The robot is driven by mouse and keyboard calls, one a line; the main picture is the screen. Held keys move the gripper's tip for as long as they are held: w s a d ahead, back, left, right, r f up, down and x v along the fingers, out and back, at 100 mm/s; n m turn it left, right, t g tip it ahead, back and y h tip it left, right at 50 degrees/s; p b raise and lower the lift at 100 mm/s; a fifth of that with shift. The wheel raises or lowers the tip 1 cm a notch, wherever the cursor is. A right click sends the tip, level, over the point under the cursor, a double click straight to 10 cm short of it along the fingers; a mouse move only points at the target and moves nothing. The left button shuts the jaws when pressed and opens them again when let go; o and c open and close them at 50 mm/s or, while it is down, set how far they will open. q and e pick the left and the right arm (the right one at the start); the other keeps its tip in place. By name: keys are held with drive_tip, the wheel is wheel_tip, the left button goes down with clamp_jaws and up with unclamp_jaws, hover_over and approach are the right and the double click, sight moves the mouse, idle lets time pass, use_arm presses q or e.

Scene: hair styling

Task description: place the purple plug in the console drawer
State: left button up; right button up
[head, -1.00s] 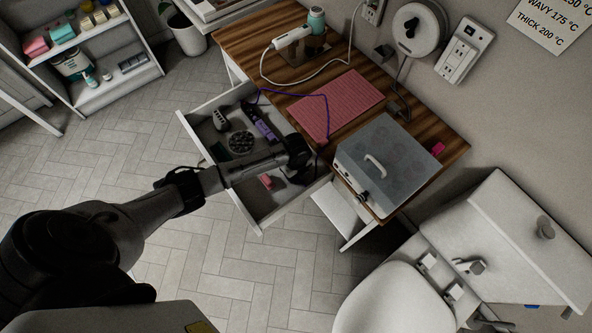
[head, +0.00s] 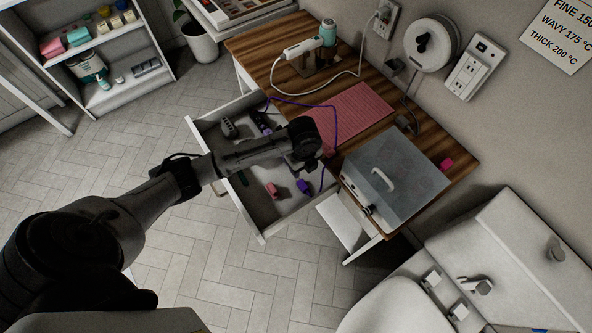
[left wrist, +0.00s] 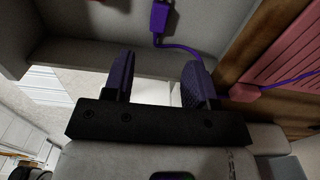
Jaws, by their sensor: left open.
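The console drawer (head: 252,217) is pulled out. The purple plug (head: 303,187) lies inside it, near the right end, with its purple cord running up over the drawer edge. In the left wrist view the plug (left wrist: 159,16) is at the top, beyond the fingers and apart from them. My left gripper (left wrist: 158,85) is open and empty, over the drawer's right part. In the head view my left wrist hides the drawer's middle and the fingers are hard to make out. My right gripper is not in view.
The drawer also holds a pink item (head: 272,190), a black clip-like item (head: 229,128) and a dark purple tool (head: 261,122). On the wooden top are a pink mat (head: 350,118), a grey box (head: 395,165) and a white styling tool (head: 303,48). A basin stands at right.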

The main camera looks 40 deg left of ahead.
use_arm(q)
drive_tip(key=s+d+f+n+t+h, duration=0.25)
drive_tip(key=s+d+n, duration=0.6)
drive_tip(key=s, duration=0.45)
drive_tip(key=s+a+r+n+t+y, duration=0.1)
drive_tip(key=s+a+r+n+y, duration=0.1)
drive_tip(key=s+n, duration=0.7)
drive_tip(key=s+r, duration=0.1)
drive_tip(key=s, duration=0.2)
drive_tip(key=shift+a+r+n, duration=0.15)
drive_tip(key=shift+r+n, duration=0.15)
drive_tip(key=shift+n, duration=0.05)
